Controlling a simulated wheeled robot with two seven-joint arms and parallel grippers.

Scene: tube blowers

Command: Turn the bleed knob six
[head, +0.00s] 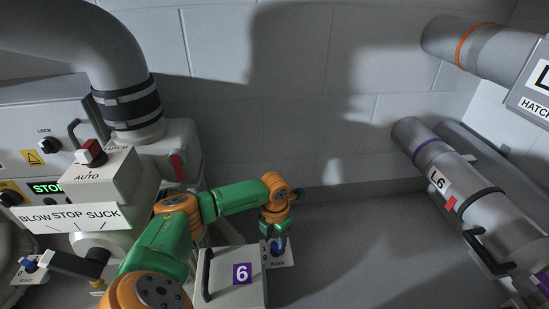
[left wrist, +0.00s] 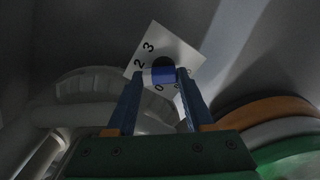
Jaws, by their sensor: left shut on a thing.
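The bleed knob by the number 6 box sits on a small white plate (head: 284,259) in the head view, mostly hidden by my left gripper (head: 278,240). In the left wrist view the knob (left wrist: 160,76) shows a blue front with dark parts, on a white plate (left wrist: 154,48) marked with digits such as 2, 3 and 0. My left gripper (left wrist: 158,82) has its two blue fingers on either side of the knob and is shut on it. The knob's exact pointer setting is hard to read. My right gripper is not in view.
The grey box with the purple 6 label (head: 242,273) and a dark handle stands just left of the knob. A BLOW STOP SUCK panel (head: 70,217) and another blue knob (head: 30,264) are further left. A pipe marked L6 (head: 437,180) is at the right. The floor between is clear.

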